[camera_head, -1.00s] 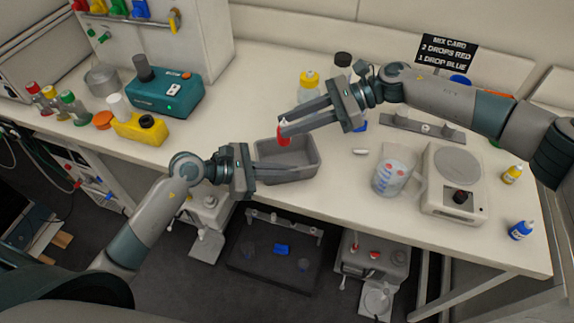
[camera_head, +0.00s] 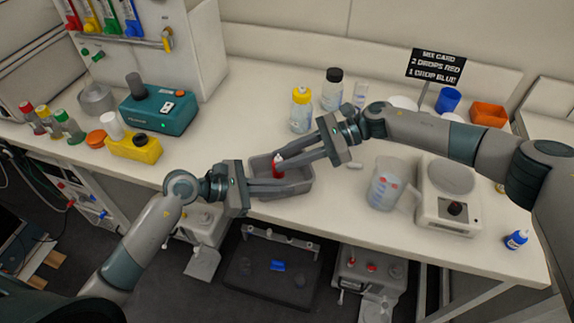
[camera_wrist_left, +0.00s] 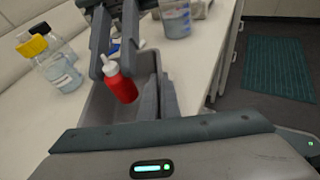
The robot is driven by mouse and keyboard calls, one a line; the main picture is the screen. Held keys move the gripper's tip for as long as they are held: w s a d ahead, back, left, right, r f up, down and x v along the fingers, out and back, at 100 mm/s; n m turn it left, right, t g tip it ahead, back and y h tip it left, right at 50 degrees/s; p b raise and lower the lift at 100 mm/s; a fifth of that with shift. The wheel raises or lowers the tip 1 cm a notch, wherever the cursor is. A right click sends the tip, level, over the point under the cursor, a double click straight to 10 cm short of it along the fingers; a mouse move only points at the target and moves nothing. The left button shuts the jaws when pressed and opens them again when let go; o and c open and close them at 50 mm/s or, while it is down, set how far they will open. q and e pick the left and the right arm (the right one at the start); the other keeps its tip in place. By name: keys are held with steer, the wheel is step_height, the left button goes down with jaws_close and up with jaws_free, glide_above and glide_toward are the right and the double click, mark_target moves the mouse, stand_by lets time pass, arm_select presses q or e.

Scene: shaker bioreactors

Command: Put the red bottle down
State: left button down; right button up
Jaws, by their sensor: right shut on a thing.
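The red bottle (camera_head: 278,168), with a white tip, is held by my right gripper (camera_head: 282,161) over the grey bin (camera_head: 302,188). In the left wrist view the red bottle (camera_wrist_left: 122,88) looks tilted, between the finger ends and over the bin's interior. Whether its base touches the bin floor is hard to tell. My left gripper (camera_head: 290,186) lies at the bin's near side. Its two fingers (camera_wrist_left: 160,92) show close together beside the bin wall in the left wrist view; whether they grip the wall is unclear.
A yellow-capped bottle (camera_head: 301,110) and a black-capped bottle (camera_head: 332,90) stand behind the bin. A beaker (camera_head: 384,184) and a white scale (camera_head: 446,195) stand to the right. A teal device (camera_head: 160,110) and yellow box (camera_head: 135,146) stand to the left.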

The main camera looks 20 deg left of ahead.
steer(key=shift+f, duration=1.7)
steer(key=shift+f, duration=0.2)
steer(key=o, duration=0.7)
steer(key=shift+c, duration=0.2)
steer(key=shift+r, duration=0.1)
steer(key=shift+r, duration=0.15)
steer(key=v, duration=1.2)
